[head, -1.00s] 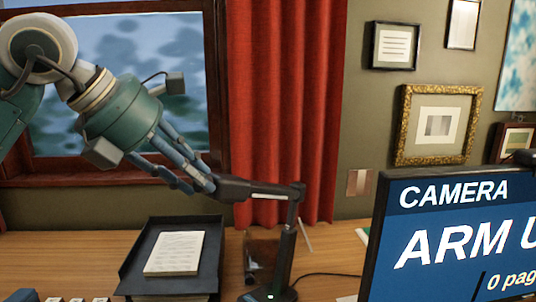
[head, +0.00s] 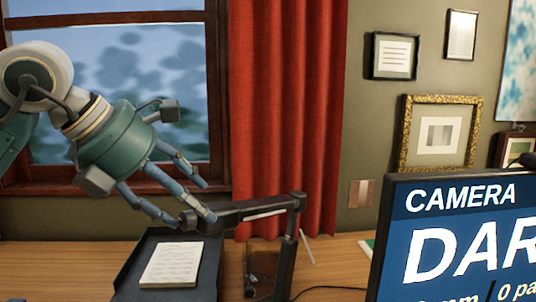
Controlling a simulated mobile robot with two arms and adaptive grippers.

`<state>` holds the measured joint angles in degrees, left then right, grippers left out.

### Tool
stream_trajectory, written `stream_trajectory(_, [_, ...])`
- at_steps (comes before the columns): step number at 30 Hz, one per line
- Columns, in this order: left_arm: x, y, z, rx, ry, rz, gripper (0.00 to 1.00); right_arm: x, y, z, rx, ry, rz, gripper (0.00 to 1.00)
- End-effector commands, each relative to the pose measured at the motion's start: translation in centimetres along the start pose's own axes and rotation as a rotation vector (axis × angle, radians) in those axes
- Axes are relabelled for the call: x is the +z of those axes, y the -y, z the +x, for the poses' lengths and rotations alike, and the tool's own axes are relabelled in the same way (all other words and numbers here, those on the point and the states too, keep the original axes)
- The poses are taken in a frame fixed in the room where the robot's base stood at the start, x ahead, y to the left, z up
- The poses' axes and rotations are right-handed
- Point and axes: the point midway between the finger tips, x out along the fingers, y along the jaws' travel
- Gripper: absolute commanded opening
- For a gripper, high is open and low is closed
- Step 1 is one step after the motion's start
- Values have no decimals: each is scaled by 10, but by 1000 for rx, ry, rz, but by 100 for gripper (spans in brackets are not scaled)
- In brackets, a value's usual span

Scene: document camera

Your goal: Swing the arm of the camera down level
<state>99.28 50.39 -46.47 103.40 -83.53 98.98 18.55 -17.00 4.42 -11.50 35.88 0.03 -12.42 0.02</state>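The document camera is a dark upright post (head: 287,262) with a hinged arm (head: 255,211). The arm runs left from the post's top to the dark camera head, dipping slightly towards its left end, above the black tray. My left gripper (head: 190,205) is at the head end of the arm. Its blue fingers are spread apart, one above the arm and others around or in front of its left end. Whether they touch it I cannot tell. The fingers partly hide the head. My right gripper is not in view.
A black tray (head: 128,280) with a paper stack (head: 170,264) lies below the arm. A monitor (head: 440,192) at right reads "CAMERA" and "DAR", cut off by the edge. A red curtain (head: 285,110) and window stand behind. Some desk (head: 335,262) right of the post is clear.

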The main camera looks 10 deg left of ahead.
Motion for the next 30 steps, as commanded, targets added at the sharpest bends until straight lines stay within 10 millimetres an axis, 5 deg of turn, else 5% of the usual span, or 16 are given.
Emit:
stream_trajectory(1, [0, 0, 0, 0, 2, 0, 61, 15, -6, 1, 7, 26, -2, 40])
stream_trajectory(10, [1, 0, -22, 1, 4, 1, 61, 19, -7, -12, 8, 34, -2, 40])
stream_trajectory(30, [0, 0, -70, 1, 1, 0, 61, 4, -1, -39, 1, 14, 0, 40])
